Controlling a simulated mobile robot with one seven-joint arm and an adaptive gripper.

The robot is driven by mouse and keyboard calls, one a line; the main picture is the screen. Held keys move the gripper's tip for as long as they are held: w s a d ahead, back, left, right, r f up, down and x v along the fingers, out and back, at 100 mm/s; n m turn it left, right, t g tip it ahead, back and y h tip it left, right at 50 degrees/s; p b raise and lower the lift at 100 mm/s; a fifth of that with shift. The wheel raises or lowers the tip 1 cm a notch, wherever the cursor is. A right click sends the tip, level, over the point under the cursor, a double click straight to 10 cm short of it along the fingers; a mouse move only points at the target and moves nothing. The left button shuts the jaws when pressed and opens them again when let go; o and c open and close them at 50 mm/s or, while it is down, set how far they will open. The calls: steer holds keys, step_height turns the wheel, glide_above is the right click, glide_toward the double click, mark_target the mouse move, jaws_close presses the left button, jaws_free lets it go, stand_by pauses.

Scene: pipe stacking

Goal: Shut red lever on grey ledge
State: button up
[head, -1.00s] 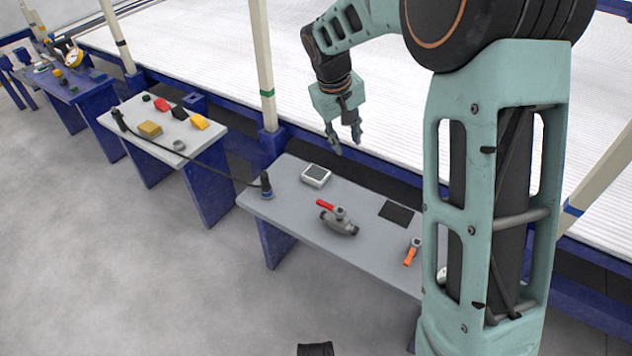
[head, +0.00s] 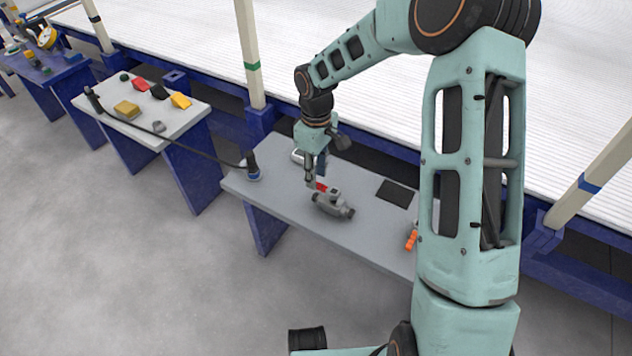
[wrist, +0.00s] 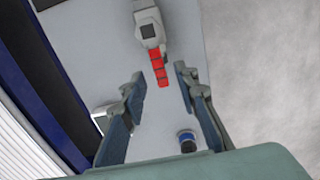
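The red lever (head: 321,187) is on a grey valve body (head: 333,206) that lies on the grey ledge (head: 275,205). In the wrist view the red lever (wrist: 158,67) extends from the valve's square cap (wrist: 149,31) toward the space between my fingers. My gripper (head: 315,182) is over the ledge at the lever's end. In the wrist view my gripper (wrist: 160,82) is open, one finger on each side of the lever's free end, with gaps on both sides. Whether the fingertips are level with the lever is hard to tell.
A black cable fitting with a blue base (head: 252,168) stands at the ledge's left end. A white device (head: 298,156) is partly hidden behind my gripper. A dark flat pad (head: 397,194) and an orange-handled item (head: 411,240) lie to the right. The ledge's front left is clear.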

steer(key=shift+f, duration=1.05)
jaws_close()
